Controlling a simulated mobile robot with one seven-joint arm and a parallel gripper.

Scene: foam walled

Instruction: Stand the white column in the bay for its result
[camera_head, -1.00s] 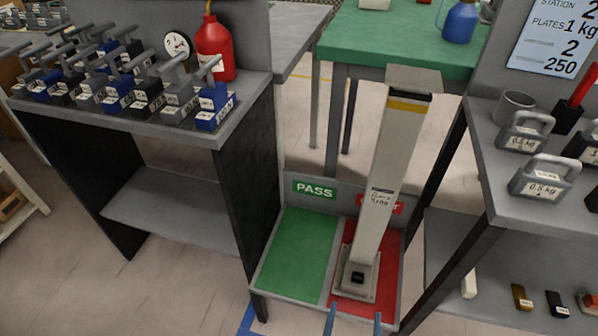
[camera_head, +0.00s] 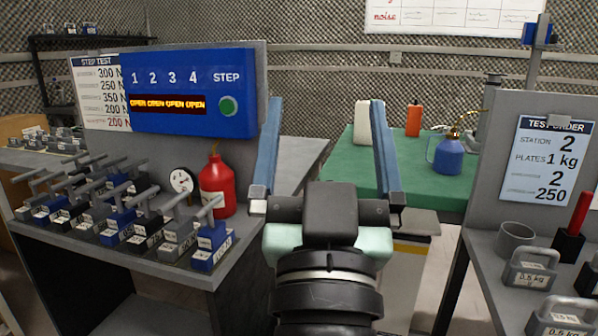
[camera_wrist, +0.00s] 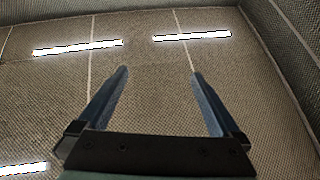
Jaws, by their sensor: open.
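The white column (camera_head: 402,285) stands behind my gripper in the head view. Its upper part shows, with a dark and yellow band below the grey top. Its foot and the bays are hidden now; a second ago the foot stood in the red bay, beside an empty green bay marked PASS. My gripper (camera_head: 326,101) is raised in front of the camera, open and empty, with its two blue fingers pointing up. The wrist view shows the open fingers (camera_wrist: 160,72) against the ceiling and its lights.
A blue panel (camera_head: 190,118) reads OPEN in each field and has a green STEP button (camera_head: 228,106). Weights crowd the left bench, with a red bottle (camera_head: 217,187). A green table (camera_head: 345,160) is behind. A test order sign (camera_head: 547,165) hangs at right above more weights.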

